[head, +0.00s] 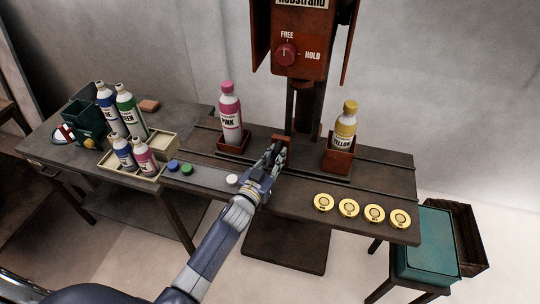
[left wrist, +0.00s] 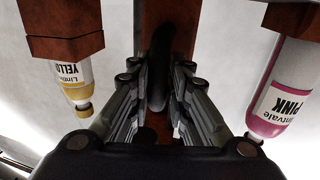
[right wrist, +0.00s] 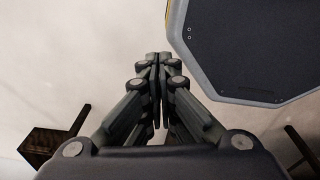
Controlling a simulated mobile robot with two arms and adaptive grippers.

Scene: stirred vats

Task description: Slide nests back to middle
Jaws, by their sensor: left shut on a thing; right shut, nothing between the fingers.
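One rust-red nest (head: 232,144) holds the upright pink bottle (head: 230,112) left of the machine column. The other nest (head: 337,160) holds the upright yellow bottle (head: 345,128) right of it. Both nests are on the dark railed bench, apart from each other. My left gripper (head: 277,154) is between them, shut on a dark curved handle (left wrist: 158,75) in front of a rust-red upright; its fingers partly hide the handle. The left wrist view also shows the yellow bottle (left wrist: 74,80) and the pink bottle (left wrist: 285,95). My right gripper (right wrist: 157,60) is shut and empty, away from the bench.
The red machine (head: 300,45) with its FREE/HOLD knob (head: 287,54) stands above the bench. Several gold discs (head: 349,208) lie at the front right. Blue, green and white caps lie front left. A cream tray (head: 167,143) of bottles is on the left table; a teal box (head: 425,245) stands lower right.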

